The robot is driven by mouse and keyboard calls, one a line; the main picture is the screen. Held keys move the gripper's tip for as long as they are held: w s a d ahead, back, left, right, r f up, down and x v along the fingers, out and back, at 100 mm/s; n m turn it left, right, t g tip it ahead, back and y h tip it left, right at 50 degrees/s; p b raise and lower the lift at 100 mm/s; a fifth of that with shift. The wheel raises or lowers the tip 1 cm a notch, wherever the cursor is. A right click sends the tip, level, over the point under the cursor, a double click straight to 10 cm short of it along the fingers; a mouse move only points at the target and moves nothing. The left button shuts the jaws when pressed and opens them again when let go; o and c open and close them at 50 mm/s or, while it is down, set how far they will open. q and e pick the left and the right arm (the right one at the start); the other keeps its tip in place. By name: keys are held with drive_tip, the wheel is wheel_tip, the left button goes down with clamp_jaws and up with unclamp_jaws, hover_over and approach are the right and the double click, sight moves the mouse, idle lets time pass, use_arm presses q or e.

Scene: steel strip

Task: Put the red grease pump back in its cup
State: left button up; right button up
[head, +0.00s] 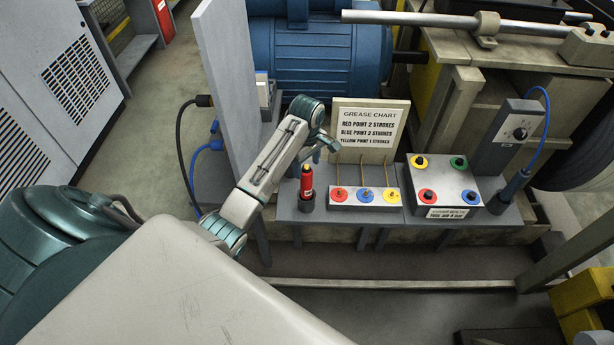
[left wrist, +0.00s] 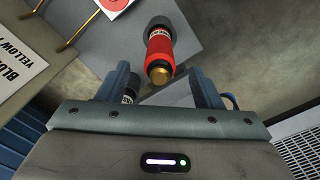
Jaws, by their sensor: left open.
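The red grease pump (head: 306,179) stands upright with its lower end in a dark round cup (head: 307,204) at the left end of the grey shelf. In the left wrist view the red pump (left wrist: 159,50) shows with its brass tip towards me and the dark cup behind it. My left gripper (head: 327,145) is open and empty, above and a little right of the pump in the head view. In the left wrist view the pump lies beyond and between the two fingers, apart from them. My right gripper is not in view.
Right of the cup is a block with red, blue and yellow points (head: 365,196) and thin brass rods. The grease chart (head: 369,130) stands behind it. A box with coloured buttons (head: 442,183) is further right. A grey upright panel (head: 228,90) stands left of my arm.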

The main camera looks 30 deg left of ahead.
use_arm(q)
drive_tip(key=shift+r+b, duration=0.35)
drive_tip(key=shift+r, duration=1.55)
drive_tip(key=s+d+f+m+t, duration=0.1)
drive_tip(key=s+d+f+m, duration=0.25)
drive_tip(key=s, duration=0.45)
drive_tip(key=s+d+f+m+t, duration=0.1)
drive_tip(key=s+d+f+m, duration=0.1)
drive_tip(key=s+f+m, duration=0.4)
drive_tip(key=s+d+r+m+t, duration=0.1)
drive_tip(key=s+d+r+m, duration=0.2)
drive_tip(key=s, duration=0.6)
drive_tip(key=s+r+m+t, duration=0.1)
drive_tip(key=s+r+m, duration=0.3)
drive_tip(key=s, duration=0.5)
wheel_tip(320, 180, down, 34)
drive_tip(key=a+g+y+b, duration=0.1)
drive_tip(key=a+g+b, duration=0.1)
drive_tip(key=b, duration=0.3)
drive_tip(key=s+f+b, duration=0.2)
drive_tip(key=s+f, duration=0.7)
drive_tip(key=f, duration=0.3)
drive_tip(key=s+a+f+b, duration=0.1)
drive_tip(key=s+f+b, duration=0.1)
drive_tip(key=s+f, duration=0.7)
wheel_tip(320, 180, down, 4)
drive_tip(key=shift+s+a+f+g, duration=0.25)
drive_tip(key=shift+s+a+g, duration=0.05)
drive_tip(key=shift+s+g, duration=0.1)
